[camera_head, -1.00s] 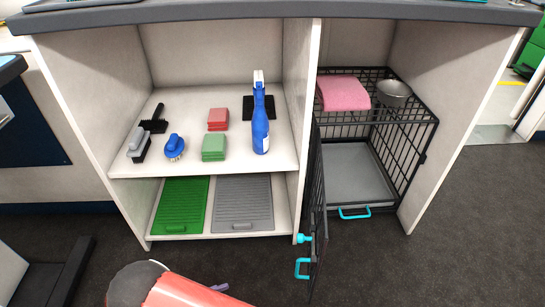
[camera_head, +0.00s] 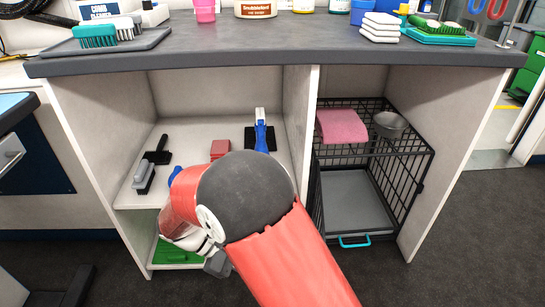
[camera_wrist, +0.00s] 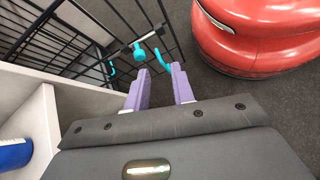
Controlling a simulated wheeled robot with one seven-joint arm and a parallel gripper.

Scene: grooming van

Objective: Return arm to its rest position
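My arm (camera_head: 290,260) is bent in front of the shelf unit, with its rounded dark joint covering part of the lower shelves. My gripper (camera_wrist: 160,69) shows in the wrist view as two purple fingers standing apart with nothing between them. Its fingers cannot be made out in the head view. In the wrist view, black crate bars with a teal latch (camera_wrist: 139,52) lie just beyond the fingertips; I cannot tell the exact gap.
The wire crate (camera_head: 425,165) stands in the right bay with a pink towel (camera_head: 342,126) and metal bowl (camera_head: 390,124) on top. The countertop (camera_head: 240,42) overhangs both. Floor at right is clear.

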